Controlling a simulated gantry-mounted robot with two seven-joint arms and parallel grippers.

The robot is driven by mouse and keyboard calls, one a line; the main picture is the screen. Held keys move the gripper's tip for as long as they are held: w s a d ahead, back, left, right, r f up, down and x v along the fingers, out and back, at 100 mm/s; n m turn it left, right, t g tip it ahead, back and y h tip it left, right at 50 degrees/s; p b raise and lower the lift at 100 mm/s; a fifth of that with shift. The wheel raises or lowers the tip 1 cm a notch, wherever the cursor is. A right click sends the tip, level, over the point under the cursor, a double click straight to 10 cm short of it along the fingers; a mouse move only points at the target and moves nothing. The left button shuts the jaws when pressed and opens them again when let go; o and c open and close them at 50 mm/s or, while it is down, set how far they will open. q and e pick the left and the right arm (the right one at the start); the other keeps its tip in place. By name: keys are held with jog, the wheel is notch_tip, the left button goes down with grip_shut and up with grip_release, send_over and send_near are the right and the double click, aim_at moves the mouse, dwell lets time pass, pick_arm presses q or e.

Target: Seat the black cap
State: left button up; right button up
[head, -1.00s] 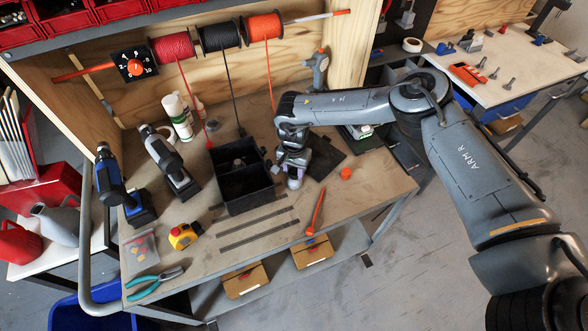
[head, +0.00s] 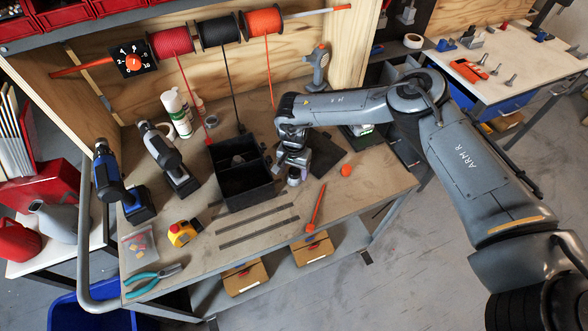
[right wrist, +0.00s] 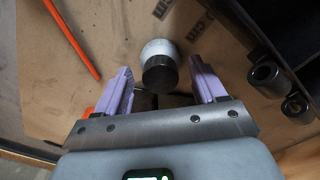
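In the right wrist view a dark, round-topped black cap (right wrist: 160,76) sits against a pale white-grey round body (right wrist: 158,48). Whether the cap is fully seated cannot be told. My right gripper (right wrist: 160,82) has its two purple fingers apart, one on each side of the cap, with a visible gap on both sides. In the head view my right gripper (head: 293,160) points down at the bench just right of the black bin (head: 252,198), and the pale body (head: 294,181) shows below it. My left gripper is not in view.
An orange screwdriver (head: 316,208) and an orange round piece (head: 346,170) lie to the right. A dark flat sheet (head: 325,152) lies behind the gripper. The bench's front right is mostly clear.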

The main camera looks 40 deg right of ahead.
aim_at(294, 172)
jog(key=shift+r, duration=0.45)
notch_tip(294, 172, up, 10)
jog(key=shift+p, duration=0.45)
